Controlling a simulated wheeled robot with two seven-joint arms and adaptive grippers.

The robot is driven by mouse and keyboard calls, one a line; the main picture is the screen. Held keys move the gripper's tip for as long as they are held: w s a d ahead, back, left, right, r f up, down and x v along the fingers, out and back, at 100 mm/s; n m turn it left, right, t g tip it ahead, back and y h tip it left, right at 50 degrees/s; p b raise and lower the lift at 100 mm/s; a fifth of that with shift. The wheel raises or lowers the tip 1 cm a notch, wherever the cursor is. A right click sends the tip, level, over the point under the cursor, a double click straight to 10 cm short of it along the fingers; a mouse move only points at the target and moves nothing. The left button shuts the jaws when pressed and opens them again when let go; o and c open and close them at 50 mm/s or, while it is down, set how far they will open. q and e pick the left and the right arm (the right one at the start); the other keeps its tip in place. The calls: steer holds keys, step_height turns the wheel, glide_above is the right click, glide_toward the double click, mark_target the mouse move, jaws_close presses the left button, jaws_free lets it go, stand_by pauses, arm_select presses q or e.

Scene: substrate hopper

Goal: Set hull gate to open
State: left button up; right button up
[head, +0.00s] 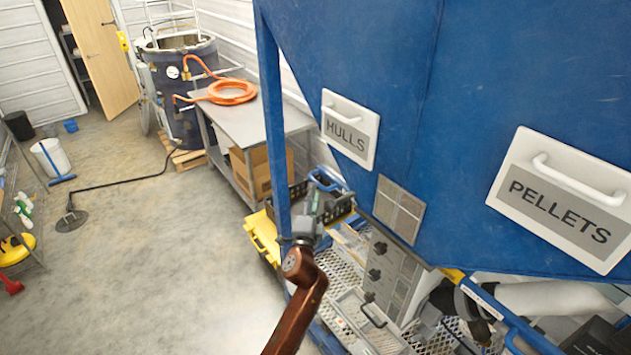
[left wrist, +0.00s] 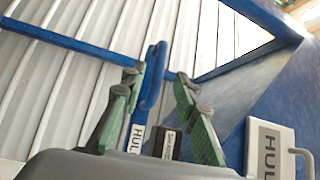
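The large blue hopper (head: 400,60) has a white panel marked HULLS (head: 350,130) and another marked PELLETS (head: 565,200), each with a white handle. A blue lever-like handle (head: 328,177) shows below the HULLS panel, beyond my left gripper (head: 314,200). In the left wrist view this blue handle (left wrist: 152,80) stands between the two green-padded fingers of my left gripper (left wrist: 162,110), with gaps on both sides. A white label starting HUL (left wrist: 137,138) shows low between the fingers. The HULLS panel (left wrist: 268,150) is at the lower right there. My right gripper does not show.
A blue hopper leg (head: 273,120) stands just left of my left gripper. Behind it is a metal table (head: 240,125) with a coiled orange hose (head: 230,92). A yellow case (head: 262,238) lies on the floor. Open floor (head: 150,260) lies to the left.

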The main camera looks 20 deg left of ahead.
arm_select(q)
steer(key=w, duration=0.5)
steer(key=shift+w+a+r, duration=0.3)
steer(key=shift+w+a, duration=0.05)
steer(key=shift+w, duration=0.05)
steer(key=shift+c, duration=0.3)
jaws_close()
